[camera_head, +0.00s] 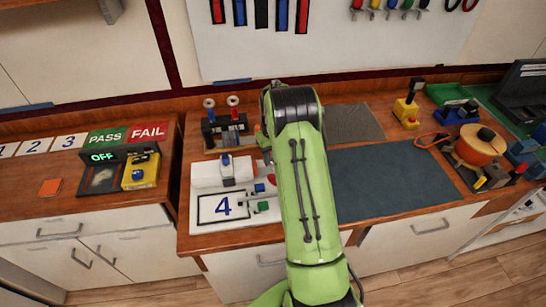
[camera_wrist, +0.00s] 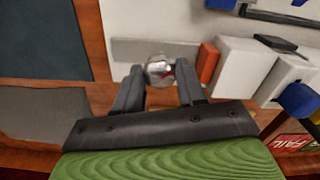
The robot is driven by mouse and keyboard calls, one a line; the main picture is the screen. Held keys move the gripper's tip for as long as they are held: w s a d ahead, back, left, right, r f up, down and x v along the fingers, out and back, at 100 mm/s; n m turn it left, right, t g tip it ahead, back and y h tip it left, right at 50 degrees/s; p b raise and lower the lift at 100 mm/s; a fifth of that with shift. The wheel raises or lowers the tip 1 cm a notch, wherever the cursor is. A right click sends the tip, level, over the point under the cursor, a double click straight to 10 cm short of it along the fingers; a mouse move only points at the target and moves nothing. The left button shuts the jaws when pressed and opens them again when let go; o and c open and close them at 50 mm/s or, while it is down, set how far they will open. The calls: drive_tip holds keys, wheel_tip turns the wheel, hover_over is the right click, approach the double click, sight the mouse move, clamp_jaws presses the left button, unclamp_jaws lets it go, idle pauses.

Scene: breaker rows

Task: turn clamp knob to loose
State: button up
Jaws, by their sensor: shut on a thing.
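A round silvery knob (camera_wrist: 158,65) with a small red mark, which looks like the clamp knob, shows in the wrist view between my fingertips. My gripper (camera_wrist: 159,76) is shut on it, one dark finger on each side. The knob sits by a pale grey strip (camera_wrist: 128,50). The angle of the knob's mark is too small to read. In the head view my green arm covers the knob and my fingers.
An orange block (camera_wrist: 207,63) stands close right of my fingers, with white blocks (camera_wrist: 235,68) beyond. In the head view, a black fixture (camera_head: 225,132) and a white plate marked 4 (camera_head: 205,222) lie left of my arm. A dark mat (camera_head: 395,175) to the right is clear.

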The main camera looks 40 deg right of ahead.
drive_tip(key=n, duration=0.4)
drive_tip(key=shift+n+b, duration=0.3)
drive_tip(key=shift+b, duration=0.05)
drive_tip(key=shift+d+n+b, duration=0.1)
drive_tip(key=shift+n+b, duration=0.25)
drive_tip(key=shift+n, duration=1.65)
drive_tip(key=o, duration=1.1)
drive_tip(key=shift+c, duration=0.2)
wheel_tip(320, 180, up, 16)
drive_tip(key=p, duration=0.2)
drive_tip(key=shift+f, duration=0.1)
